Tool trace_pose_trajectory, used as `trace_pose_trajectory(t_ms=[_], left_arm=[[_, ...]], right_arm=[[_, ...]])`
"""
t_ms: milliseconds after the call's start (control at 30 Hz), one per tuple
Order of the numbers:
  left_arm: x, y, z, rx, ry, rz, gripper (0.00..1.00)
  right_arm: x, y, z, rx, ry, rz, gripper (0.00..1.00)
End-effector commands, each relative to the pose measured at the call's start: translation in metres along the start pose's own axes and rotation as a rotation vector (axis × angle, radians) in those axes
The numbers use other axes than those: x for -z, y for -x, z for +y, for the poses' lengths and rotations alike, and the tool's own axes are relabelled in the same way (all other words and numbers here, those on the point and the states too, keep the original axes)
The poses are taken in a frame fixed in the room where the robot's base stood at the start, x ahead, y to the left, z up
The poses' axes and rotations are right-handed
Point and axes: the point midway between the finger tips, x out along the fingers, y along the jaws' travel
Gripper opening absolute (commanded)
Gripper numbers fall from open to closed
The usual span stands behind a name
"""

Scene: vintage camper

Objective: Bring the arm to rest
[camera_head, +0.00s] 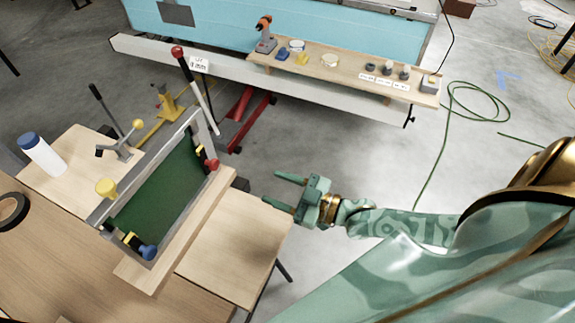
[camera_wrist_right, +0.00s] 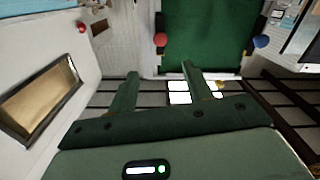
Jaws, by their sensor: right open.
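My right gripper (camera_head: 282,190) is in the middle of the head view, at the end of my green patterned arm that comes in from the right. Its two fingers are spread apart and point left, with nothing between them. It is over or beside the right edge of the wooden table, to the right of a framed green panel (camera_head: 160,192). In the right wrist view the open fingers of the gripper (camera_wrist_right: 157,82) point toward the green panel (camera_wrist_right: 205,38), apart from it. My left gripper is in neither view.
The green panel's frame carries red, blue and yellow knobs. A white bottle with a blue cap (camera_head: 41,153) and a toggle clamp (camera_head: 120,147) stand on the left. A wooden shelf (camera_head: 345,75) with small items runs along the blue camper (camera_head: 330,28). Green cable (camera_head: 478,87) lies on the grey floor.

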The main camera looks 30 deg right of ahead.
Motion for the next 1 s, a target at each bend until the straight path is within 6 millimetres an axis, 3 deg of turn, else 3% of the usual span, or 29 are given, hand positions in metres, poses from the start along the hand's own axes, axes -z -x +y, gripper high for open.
trace_pose_trajectory(t_ms=[200, 733, 867, 1000], left_arm=[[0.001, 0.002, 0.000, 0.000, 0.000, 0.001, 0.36], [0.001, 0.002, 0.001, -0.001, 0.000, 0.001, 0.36], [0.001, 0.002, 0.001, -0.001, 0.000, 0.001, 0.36], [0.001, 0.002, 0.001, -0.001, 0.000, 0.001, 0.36]], right_arm=[[0.000, 0.018, 0.000, 0.000, 0.000, 0.001, 0.50], [0.000, 0.018, -0.001, 0.001, 0.001, -0.002, 0.50], [0.001, 0.011, -0.018, 0.024, 0.021, -0.049, 0.50], [0.001, 0.001, -0.050, 0.056, 0.098, -0.206, 0.50]])
